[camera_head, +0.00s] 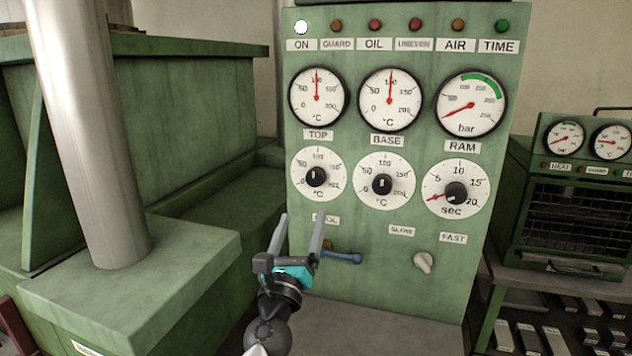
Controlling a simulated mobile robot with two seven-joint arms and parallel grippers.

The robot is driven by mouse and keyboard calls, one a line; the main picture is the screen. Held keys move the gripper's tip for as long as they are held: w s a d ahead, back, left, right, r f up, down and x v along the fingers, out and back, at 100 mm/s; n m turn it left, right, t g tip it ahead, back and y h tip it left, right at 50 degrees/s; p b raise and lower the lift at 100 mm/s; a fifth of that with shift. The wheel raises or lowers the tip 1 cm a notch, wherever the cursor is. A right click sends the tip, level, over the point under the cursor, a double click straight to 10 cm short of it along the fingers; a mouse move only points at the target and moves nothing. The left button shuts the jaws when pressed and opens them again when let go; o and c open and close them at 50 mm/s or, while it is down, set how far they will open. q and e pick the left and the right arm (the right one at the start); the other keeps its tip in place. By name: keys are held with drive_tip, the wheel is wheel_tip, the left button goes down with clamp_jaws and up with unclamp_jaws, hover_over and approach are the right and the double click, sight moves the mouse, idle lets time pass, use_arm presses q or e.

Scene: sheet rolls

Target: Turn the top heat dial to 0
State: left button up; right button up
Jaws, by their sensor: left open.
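The green control panel (400,270) stands upright in front of me. The top heat dial (316,176) is a black knob on a round white scale in °C, under the gauge labelled TOP (317,97). Its white mark seems to point roughly upward; the exact reading is too small to tell. The TOP gauge needle points straight up, near 100. My left gripper (300,222) is open and empty, fingers pointing up, below and slightly left of the dial and apart from it. Its right finger partly covers a label under the dial. My right gripper is not in view.
To the right are the base dial (382,184) and the seconds dial (456,193). A blue-handled lever (343,257) sits just right of my gripper, with a pale knob (423,262) further right. A green machine with a steel column (95,130) fills the left.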

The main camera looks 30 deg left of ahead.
sight(314, 182)
use_arm(q)
drive_tip(key=x, duration=1.1)
drive_tip(key=shift+w, duration=0.25)
clamp_jaws()
idle(0.3)
